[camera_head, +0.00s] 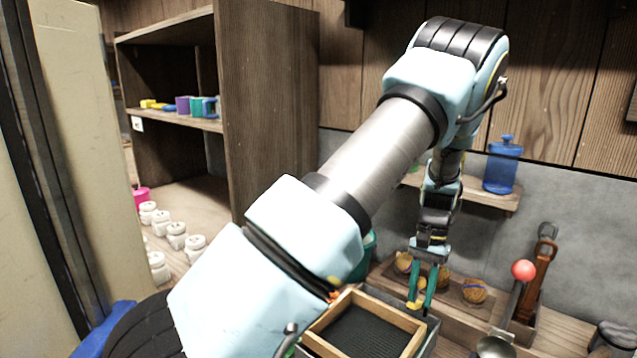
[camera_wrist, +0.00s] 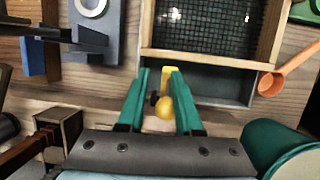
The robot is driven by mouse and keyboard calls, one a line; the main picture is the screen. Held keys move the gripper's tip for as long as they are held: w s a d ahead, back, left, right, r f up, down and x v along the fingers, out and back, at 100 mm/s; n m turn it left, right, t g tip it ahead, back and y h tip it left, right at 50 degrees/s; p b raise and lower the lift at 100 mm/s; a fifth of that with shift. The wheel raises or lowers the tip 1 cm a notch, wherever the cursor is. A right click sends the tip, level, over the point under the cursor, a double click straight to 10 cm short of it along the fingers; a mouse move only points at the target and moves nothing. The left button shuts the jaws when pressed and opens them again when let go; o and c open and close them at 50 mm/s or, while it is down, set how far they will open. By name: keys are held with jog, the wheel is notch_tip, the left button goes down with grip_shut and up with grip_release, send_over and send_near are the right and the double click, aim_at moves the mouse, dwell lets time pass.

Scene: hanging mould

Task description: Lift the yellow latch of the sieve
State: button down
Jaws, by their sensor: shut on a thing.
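The sieve (camera_head: 325,317) is a wooden frame with a dark mesh in a grey box, at the bottom middle of the head view, partly hidden by my arm. It also shows at the top of the wrist view (camera_wrist: 205,55). The yellow latch (camera_wrist: 166,106) has a round knob and a short bar, at the near side of the sieve's box. It shows small in the head view (camera_head: 413,306). My gripper (camera_wrist: 159,74) has green fingers, one on each side of the latch, and is shut on it. The fingers (camera_head: 419,300) point down in the head view.
An orange spoon (camera_wrist: 290,69) lies right of the sieve, with a green cylinder (camera_wrist: 284,150) nearer. Round brown things (camera_head: 474,291) sit on a wooden tray behind my gripper. A red ball (camera_head: 523,270) tops a handle at right. A blue bottle (camera_head: 502,168) stands on a shelf.

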jog(key=w+d+f+t+h, duration=0.1)
jog(key=w+d+t, duration=0.2)
jog(key=w, duration=0.3)
jog(key=shift+w+d+f+h, duration=0.25)
jog(key=shift+d+h, duration=0.15)
jog(key=shift+d, duration=0.5)
notch_tip(320, 180, up, 8)
jog(key=p, duration=0.5)
jog(key=shift+w+f, duration=0.25)
jog(key=shift+w, duration=0.1)
jog(key=s+a+r, duration=0.2)
jog(key=s+a, duration=0.3)
jog(key=s, duration=0.1)
jog(key=shift+a+p, duration=0.2)
jog(key=shift+p, duration=0.2)
